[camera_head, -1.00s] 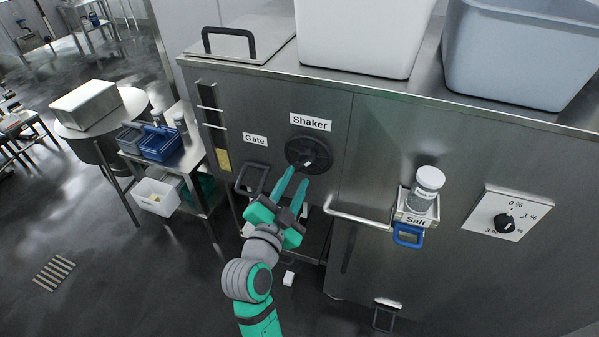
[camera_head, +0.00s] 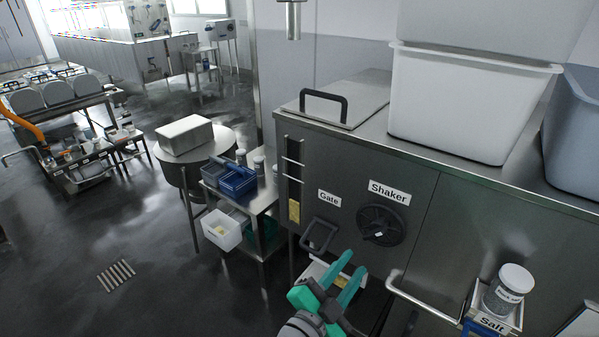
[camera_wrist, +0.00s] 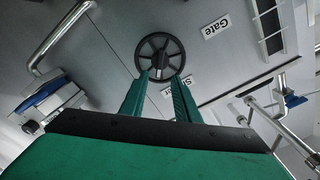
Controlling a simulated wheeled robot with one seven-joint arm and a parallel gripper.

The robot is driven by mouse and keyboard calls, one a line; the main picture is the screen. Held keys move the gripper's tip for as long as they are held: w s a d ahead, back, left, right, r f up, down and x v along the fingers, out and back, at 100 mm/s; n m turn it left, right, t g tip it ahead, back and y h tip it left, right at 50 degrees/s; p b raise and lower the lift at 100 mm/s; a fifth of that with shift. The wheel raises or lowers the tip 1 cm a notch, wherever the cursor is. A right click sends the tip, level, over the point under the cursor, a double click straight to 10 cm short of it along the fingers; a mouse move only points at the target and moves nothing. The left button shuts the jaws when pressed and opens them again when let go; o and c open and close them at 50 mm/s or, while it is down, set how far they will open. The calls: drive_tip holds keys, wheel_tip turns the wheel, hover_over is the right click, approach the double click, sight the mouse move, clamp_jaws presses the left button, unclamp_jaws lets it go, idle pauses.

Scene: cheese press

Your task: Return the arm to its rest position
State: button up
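My gripper (camera_head: 347,281) shows at the bottom of the head view, in front of the machine's front panel and below the Shaker wheel. Its two green fingers stand apart with nothing between them; they also show in the wrist view (camera_wrist: 160,95). The black Shaker wheel (camera_head: 381,225) is on the panel; in the wrist view the wheel (camera_wrist: 160,56) appears beyond the fingertips, which overlap its lower edge. I cannot tell the gap, but the fingers do not grip it. Most of my arm is out of the head view.
The Gate handle (camera_head: 319,235) is left of the wheel. A bar handle (camera_head: 420,298) and a salt jar (camera_head: 508,290) on its holder jut out at right. A side table with blue bins (camera_head: 238,182) and a white bin (camera_head: 222,229) stand at left. Open floor (camera_head: 110,235) lies farther left.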

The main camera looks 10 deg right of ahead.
drive_tip(key=s+a+f+n+t+y, duration=0.2)
drive_tip(key=s+a+f+n+y, duration=0.3)
drive_tip(key=a+f+n, duration=0.3)
drive_tip(key=s+a+f+n+t+y, duration=0.1)
drive_tip(key=s+a+f+n+y, duration=0.4)
drive_tip(key=f, duration=0.6)
drive_tip(key=s+a+n+y, duration=0.1)
drive_tip(key=s+a+n, duration=0.1)
drive_tip(key=s, duration=0.8)
drive_tip(key=s+a+f+n+y, duration=0.1)
drive_tip(key=s+a, duration=0.3)
drive_tip(key=s, duration=0.6)
drive_tip(key=shift+a+n+y, duration=0.3)
drive_tip(key=shift+n+y, duration=0.4)
drive_tip(key=shift+n, duration=0.1)
